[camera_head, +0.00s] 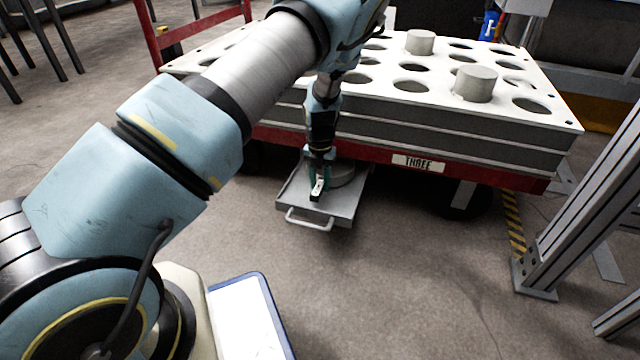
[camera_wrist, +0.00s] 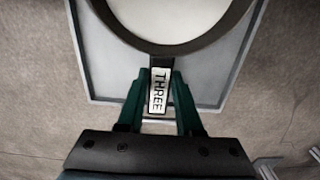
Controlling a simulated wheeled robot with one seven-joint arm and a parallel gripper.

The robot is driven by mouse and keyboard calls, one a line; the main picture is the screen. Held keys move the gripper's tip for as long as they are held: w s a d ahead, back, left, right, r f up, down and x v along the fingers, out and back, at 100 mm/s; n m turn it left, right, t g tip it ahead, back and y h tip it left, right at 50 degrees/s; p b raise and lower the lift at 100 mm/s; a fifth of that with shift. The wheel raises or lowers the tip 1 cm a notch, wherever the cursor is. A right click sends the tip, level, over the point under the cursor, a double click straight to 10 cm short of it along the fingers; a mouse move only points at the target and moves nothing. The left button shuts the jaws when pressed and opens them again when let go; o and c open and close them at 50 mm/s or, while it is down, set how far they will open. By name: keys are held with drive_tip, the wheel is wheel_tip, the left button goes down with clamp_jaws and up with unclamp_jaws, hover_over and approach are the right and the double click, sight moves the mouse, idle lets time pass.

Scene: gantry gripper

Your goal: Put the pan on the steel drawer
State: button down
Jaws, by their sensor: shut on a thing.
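The steel drawer (camera_head: 340,208) is a flat grey tray with a front handle, standing out low from under the red-framed cart. The pan (camera_head: 343,174) is round and grey, over the drawer's back part and partly hidden by my gripper (camera_head: 318,188). In the wrist view my gripper (camera_wrist: 160,82) has its green fingers shut on the pan's handle, which bears a white "THREE" label. The pan's dark rim (camera_wrist: 170,48) lies within the drawer's outline (camera_wrist: 215,78) where both show. I cannot tell whether the pan touches the drawer.
The cart's white top plate (camera_head: 440,100) has round holes and a few grey cylinders (camera_head: 475,83), just above and behind my gripper. Its red frame (camera_head: 475,172) overhangs the drawer. A metal post (camera_head: 575,190) stands at right.

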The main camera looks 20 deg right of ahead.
drive_tip(key=shift+f, duration=0.15)
drive_tip(key=c, duration=0.6)
unclamp_jaws()
wheel_tip(320, 180, up, 12)
drive_tip(key=p, duration=0.5)
drive_tip(key=shift+r, duration=0.2)
